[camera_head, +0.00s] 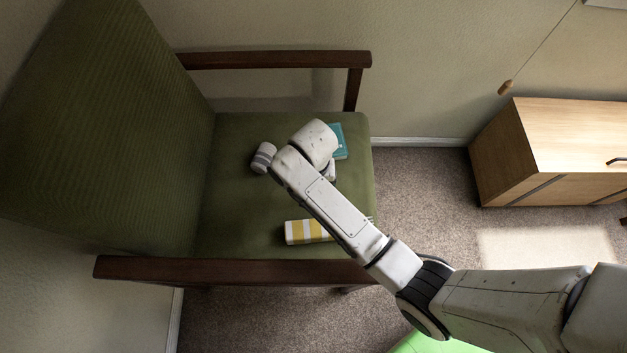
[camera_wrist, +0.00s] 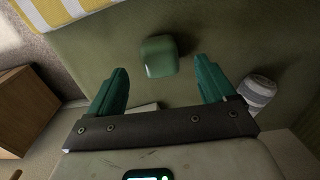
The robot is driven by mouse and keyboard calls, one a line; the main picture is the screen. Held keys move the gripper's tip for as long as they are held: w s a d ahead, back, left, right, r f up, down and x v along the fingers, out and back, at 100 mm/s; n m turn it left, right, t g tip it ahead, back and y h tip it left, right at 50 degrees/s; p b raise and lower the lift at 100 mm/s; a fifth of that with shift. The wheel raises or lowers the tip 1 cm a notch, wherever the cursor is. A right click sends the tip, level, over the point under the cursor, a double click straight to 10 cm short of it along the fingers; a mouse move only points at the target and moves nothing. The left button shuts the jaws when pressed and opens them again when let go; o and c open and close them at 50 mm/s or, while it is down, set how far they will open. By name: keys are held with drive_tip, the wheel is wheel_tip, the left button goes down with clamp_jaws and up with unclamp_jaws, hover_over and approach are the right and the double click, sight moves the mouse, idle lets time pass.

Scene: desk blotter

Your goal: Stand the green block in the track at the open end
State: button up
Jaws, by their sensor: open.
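The green block (camera_wrist: 159,57) sits on the olive seat in the wrist view, upper middle. It is small with rounded edges. My gripper (camera_wrist: 161,68) is open, its two teal fingers apart, with the block near and just beyond the space between the fingertips. The fingers do not appear to touch it. In the head view I cannot make out the block; my arm covers part of the seat. I cannot identify a track in either view. A pale, flat-edged thing (camera_wrist: 143,107) shows partly between the fingers, mostly hidden by the gripper's bar.
The olive armchair seat (camera_head: 235,205) has wooden armrests (camera_head: 225,269). A grey-white cylinder (camera_head: 263,158) lies left of my wrist. A teal flat thing (camera_head: 341,143) is partly hidden behind it. A yellow-and-white striped thing (camera_head: 304,231) lies near the front armrest. A wooden cabinet (camera_head: 545,150) stands right.

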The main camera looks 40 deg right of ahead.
wheel_tip(320, 180, up, 7)
drive_tip(key=p, duration=0.2)
drive_tip(key=s+d+r+n, duration=0.2)
drive_tip(key=s+d+n, duration=0.1)
drive_tip(key=s, duration=0.6)
drive_tip(key=s+d+r+n+t, duration=0.1)
drive_tip(key=s+d+r+n, duration=0.1)
drive_tip(key=s, duration=0.8)
drive_tip(key=shift+d+r+n, duration=0.3)
drive_tip(key=shift+d+n, duration=0.6)
drive_tip(key=shift+d, duration=0.15)
drive_tip(key=shift+w, duration=0.1)
